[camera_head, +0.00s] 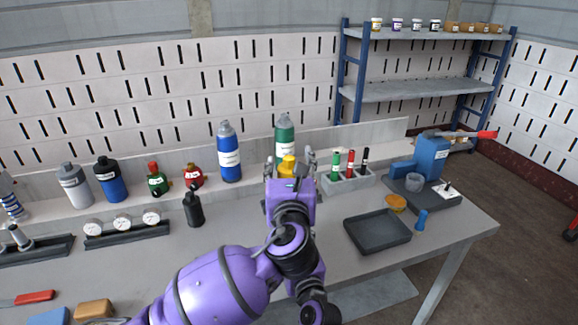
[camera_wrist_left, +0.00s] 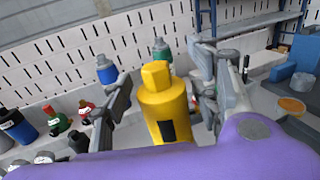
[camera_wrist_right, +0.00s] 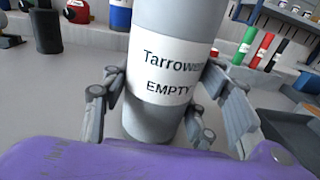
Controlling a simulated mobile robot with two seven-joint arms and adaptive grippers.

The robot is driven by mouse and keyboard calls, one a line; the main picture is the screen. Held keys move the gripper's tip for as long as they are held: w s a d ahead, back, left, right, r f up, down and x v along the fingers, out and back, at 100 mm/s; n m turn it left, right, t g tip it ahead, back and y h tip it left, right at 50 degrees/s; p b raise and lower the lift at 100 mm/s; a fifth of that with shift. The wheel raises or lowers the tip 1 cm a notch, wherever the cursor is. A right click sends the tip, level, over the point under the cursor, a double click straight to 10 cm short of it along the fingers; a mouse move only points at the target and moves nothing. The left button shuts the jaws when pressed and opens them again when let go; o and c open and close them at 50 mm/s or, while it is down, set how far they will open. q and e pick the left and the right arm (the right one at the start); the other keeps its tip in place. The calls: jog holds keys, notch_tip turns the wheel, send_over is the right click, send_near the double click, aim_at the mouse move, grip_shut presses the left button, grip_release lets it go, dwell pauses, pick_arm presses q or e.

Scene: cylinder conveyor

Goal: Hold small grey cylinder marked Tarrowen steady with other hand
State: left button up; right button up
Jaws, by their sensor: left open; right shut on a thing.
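The grey cylinder marked Tarrowen EMPTY (camera_wrist_right: 160,68) fills the middle of the right wrist view. Its white label faces the camera, and its top is out of that picture. My right gripper (camera_wrist_right: 158,105) is shut on it, with fingers on both sides. My left gripper (camera_head: 289,164) is open in the head view, its fingers on either side of a yellow capped body (camera_head: 287,166). That body also shows upright between the open fingers in the left wrist view (camera_wrist_left: 167,107). I cannot tell whether it is part of the grey cylinder. The grey cylinder and right gripper are hidden in the head view.
Blue (camera_head: 229,153) and green (camera_head: 285,135) cylinders stand behind the gripper. A dark bottle (camera_head: 193,207) stands left of it. A dark tray (camera_head: 377,231), rack of coloured tubes (camera_head: 346,180) and blue machine (camera_head: 430,157) lie right. A shelf (camera_head: 420,89) stands behind.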

pick_arm(q)
jog(key=shift+a+m+h, duration=0.25)
jog(key=shift+m+h, duration=0.55)
jog(key=shift+h, duration=0.3)
jog(key=m+h, duration=0.2)
jog(key=h, duration=0.1)
jog(key=shift+g+h, duration=0.4)
jog(key=shift+d+m+g+h, duration=0.2)
jog(key=shift+m+g+h, duration=0.5)
jog(key=shift+m+h, duration=0.7)
jog(key=shift+w+a+m+g+h, duration=0.15)
jog(key=shift+m+g+h, duration=0.3)
jog(key=shift+h, duration=0.55)
jog(key=shift+m+g+h, duration=0.85)
jog(key=shift+g+h, duration=0.1)
jog(key=shift+h, duration=0.15)
jog(key=shift+m+g+h, duration=1.4)
jog(key=shift+m+g, duration=0.1)
jog(key=shift+g, duration=0.4)
